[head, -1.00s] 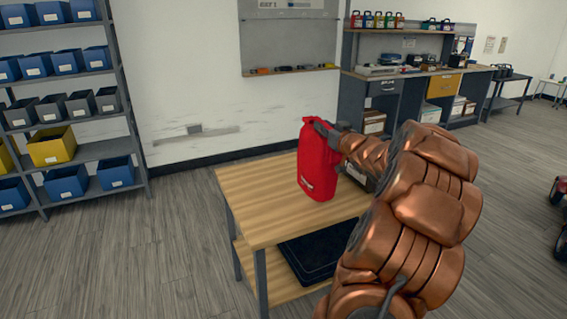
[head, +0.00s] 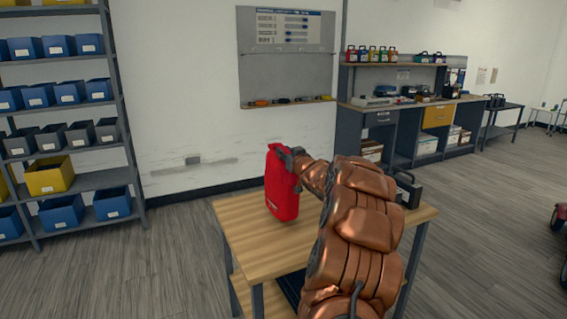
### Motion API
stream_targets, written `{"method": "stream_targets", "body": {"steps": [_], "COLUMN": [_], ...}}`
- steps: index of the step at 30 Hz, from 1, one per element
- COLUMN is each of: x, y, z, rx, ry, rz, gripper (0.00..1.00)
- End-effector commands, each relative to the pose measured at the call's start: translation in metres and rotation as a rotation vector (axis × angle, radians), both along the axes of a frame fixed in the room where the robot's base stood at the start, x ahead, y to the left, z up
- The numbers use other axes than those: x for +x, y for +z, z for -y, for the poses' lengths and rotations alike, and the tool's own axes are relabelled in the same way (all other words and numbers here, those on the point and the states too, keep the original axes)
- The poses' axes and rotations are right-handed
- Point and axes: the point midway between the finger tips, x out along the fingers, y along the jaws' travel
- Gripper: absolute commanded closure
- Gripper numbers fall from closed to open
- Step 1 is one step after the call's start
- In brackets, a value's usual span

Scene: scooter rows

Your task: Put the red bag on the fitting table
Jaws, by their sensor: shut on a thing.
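The red bag (head: 282,186) hangs upright from my gripper (head: 287,152), which is shut on its top. It is over or on the wooden table (head: 245,236) in the middle of the head view, with its lower end at the tabletop. I cannot tell whether it touches the wood. My copper-coloured arm comes in from the lower right and hides much of the table's right half. I see no label on this table.
A black box with a handle (head: 408,188) stands at the table's right end. Shelves with blue, grey and yellow bins (head: 60,210) stand at left. A workbench (head: 420,115) stands along the back wall at right. The table's left part is clear.

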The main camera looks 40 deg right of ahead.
Motion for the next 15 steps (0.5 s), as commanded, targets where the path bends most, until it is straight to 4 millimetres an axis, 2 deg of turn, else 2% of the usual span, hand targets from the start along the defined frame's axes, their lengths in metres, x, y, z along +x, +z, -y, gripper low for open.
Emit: {"method": "stream_targets", "body": {"steps": [3, 12, 15], "x": [0.009, 0.006, 0.006], "y": [-0.001, -0.032, -0.035], "z": [-0.002, -0.001, -0.001], "rx": [0.000, 0.001, -0.001], "ry": [0.003, 0.000, -0.001], "rz": [0.001, -0.001, 0.000], "gripper": [1.00, 1.00, 1.00]}}
